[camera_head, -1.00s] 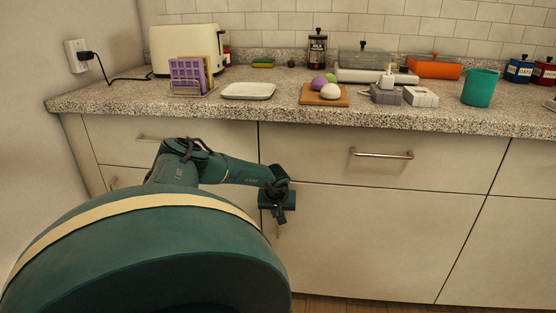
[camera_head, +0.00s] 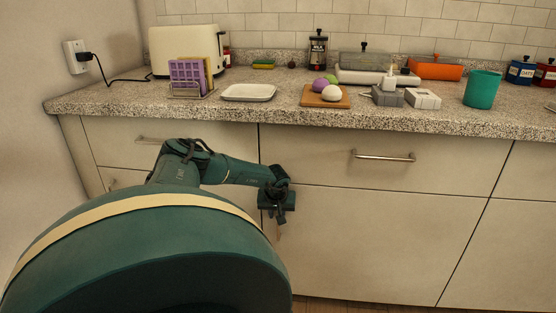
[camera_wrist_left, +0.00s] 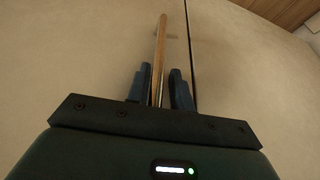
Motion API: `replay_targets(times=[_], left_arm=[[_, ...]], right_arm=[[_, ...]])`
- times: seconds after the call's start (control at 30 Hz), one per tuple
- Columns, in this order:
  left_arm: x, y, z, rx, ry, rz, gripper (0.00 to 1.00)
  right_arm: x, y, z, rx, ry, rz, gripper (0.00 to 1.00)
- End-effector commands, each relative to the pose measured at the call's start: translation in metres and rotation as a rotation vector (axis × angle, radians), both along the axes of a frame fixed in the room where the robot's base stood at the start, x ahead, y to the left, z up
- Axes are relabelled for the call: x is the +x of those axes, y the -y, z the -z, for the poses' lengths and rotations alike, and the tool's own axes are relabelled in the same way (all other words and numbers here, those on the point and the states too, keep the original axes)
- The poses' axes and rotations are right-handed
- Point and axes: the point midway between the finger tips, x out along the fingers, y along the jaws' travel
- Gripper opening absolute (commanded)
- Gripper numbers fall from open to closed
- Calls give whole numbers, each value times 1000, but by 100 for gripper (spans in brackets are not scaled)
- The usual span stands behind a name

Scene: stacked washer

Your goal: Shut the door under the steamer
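My left gripper (camera_head: 277,212) is at the upper left corner of the wide lower cabinet door (camera_head: 390,245), which looks about flush with the fronts around it. In the left wrist view its two dark fingers (camera_wrist_left: 160,84) stand on either side of the door's bar handle (camera_wrist_left: 160,50). They are close to the bar, but I cannot tell whether they grip it. A bit of the handle shows below the gripper in the head view (camera_head: 280,231). My right gripper is not in view. I cannot make out for sure which item is the steamer.
A drawer with a bar handle (camera_head: 383,156) is above the door. The speckled counter (camera_head: 180,106) holds a toaster (camera_head: 187,50), a white tray (camera_head: 248,92), a cutting board (camera_head: 325,96) and a teal cup (camera_head: 481,88). A dark seam (camera_wrist_left: 189,50) runs beside the handle.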

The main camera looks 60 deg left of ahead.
Motion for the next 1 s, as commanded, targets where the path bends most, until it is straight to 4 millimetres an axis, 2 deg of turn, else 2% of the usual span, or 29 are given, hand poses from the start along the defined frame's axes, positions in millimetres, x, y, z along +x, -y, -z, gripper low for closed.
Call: replay_targets(times=[0.03,0.23,0.37,0.7,0.8,1.0], left_arm=[[10,-2,-8,7,38,3,32],[10,-1,-8,6,37,4,32],[9,2,-18,4,38,5,32],[-12,25,-83,5,17,3,32],[-18,32,-99,4,12,1,32],[-25,41,-120,3,5,0,32]], right_arm=[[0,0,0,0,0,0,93],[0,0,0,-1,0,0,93],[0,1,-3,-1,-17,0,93],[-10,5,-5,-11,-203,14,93],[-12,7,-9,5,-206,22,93],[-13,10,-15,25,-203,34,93]])
